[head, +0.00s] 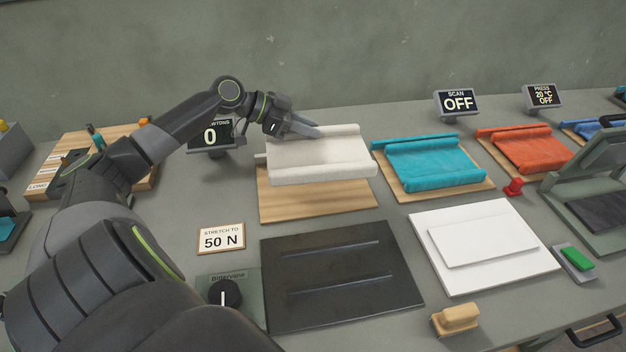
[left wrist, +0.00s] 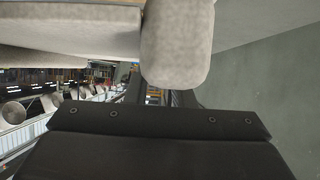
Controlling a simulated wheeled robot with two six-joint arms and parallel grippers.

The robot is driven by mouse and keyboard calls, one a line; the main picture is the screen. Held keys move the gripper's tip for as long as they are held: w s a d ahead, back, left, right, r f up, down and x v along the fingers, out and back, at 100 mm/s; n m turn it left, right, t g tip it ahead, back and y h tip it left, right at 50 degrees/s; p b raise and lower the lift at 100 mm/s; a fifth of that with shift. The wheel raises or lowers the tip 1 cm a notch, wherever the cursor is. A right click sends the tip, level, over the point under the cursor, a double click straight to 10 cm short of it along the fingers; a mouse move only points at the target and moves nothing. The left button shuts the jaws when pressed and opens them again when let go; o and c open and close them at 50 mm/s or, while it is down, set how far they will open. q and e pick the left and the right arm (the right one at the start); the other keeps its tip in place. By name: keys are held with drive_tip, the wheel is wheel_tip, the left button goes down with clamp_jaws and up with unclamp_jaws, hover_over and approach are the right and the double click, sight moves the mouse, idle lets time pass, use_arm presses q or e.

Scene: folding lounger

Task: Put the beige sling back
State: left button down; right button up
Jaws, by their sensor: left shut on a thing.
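The beige sling (head: 318,158) is a pale cloth with a rolled edge at front and back. In the head view it is over a wooden board (head: 300,199) at the back middle and seems to be a little above it. My left gripper (head: 315,131) reaches in from the left and is shut on the sling's back roll. In the left wrist view the sling (left wrist: 178,42) fills the top, close to the dark gripper body (left wrist: 155,150); the fingertips are hidden there. My right gripper is not in view.
A teal sling (head: 435,163) on its own board and an orange sling (head: 530,150) stand to the right. A black grooved plate (head: 340,300) and a white slab (head: 484,248) lie in front. A NEWTONS display (head: 211,137) stands behind my left arm.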

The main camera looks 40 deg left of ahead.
use_arm(q)
drive_tip(key=shift+n, duration=0.3)
drive_tip(key=f, duration=0.1)
drive_tip(key=a+f, duration=0.1)
drive_tip(key=f, duration=0.1)
drive_tip(key=a+f, duration=0.1)
drive_tip(key=shift+w+a+f, duration=0.2)
drive_tip(key=shift+w+f, duration=0.1)
drive_tip(key=shift+f, duration=2.55)
drive_tip(key=c, duration=1.5)
unclamp_jaws()
drive_tip(key=shift+r+p, duration=0.2)
drive_tip(key=shift+p, duration=0.1)
drive_tip(key=v, duration=1.2)
drive_tip(key=shift+s+d, duration=0.2)
